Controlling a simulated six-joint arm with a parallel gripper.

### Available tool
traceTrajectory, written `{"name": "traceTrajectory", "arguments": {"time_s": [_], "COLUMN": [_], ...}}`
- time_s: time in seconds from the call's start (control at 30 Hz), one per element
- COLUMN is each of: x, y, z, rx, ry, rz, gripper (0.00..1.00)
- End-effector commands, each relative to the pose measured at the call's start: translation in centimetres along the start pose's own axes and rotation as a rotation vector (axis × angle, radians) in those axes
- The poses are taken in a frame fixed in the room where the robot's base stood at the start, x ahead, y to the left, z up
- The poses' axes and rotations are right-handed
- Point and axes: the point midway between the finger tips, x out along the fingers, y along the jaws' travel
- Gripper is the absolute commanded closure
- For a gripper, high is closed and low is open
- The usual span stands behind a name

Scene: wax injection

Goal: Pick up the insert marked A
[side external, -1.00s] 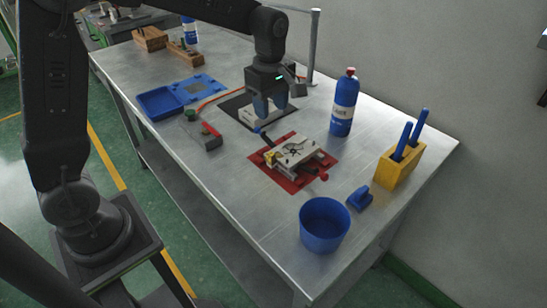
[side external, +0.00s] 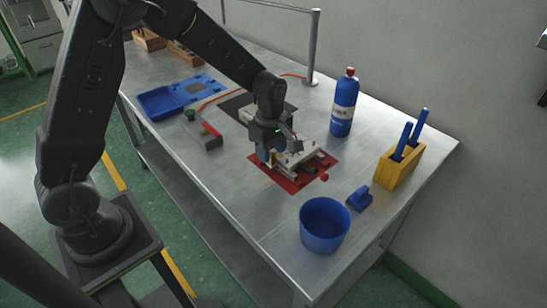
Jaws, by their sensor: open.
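A metal mould fixture (side external: 302,160) sits on a red mat (side external: 293,186) near the middle of the bench. My gripper (side external: 270,156) is open over the left end of this fixture, pointing down. Its fingers are small and partly lost against the fixture, and I cannot tell whether they touch it. No insert with a readable mark A shows; any insert there is too small or hidden by my gripper.
A blue bottle (side external: 343,104) stands behind the fixture. A blue tray (side external: 163,103) and a red-topped grey device (side external: 203,131) lie left. The front middle is clear.

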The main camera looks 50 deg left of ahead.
Motion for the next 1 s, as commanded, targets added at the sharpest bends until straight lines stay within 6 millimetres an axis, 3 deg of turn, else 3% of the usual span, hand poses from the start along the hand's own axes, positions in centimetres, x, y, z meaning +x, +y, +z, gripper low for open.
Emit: {"name": "traceTrajectory", "arguments": {"time_s": [0.1, 0.33, 0.8, 1.0], "x": [0.98, 1.09, 1.04, 1.02], "y": [-0.04, -0.02, -0.01, 0.0], "z": [0.0, 0.0, 0.0, 0.0], "rx": [0.0, 0.0, 0.0, 0.0], "ry": [0.0, 0.0, 0.0, 0.0], "rz": [-0.001, 0.0, 0.0, 0.001], "gripper": [0.54, 0.54, 0.98, 1.0]}}
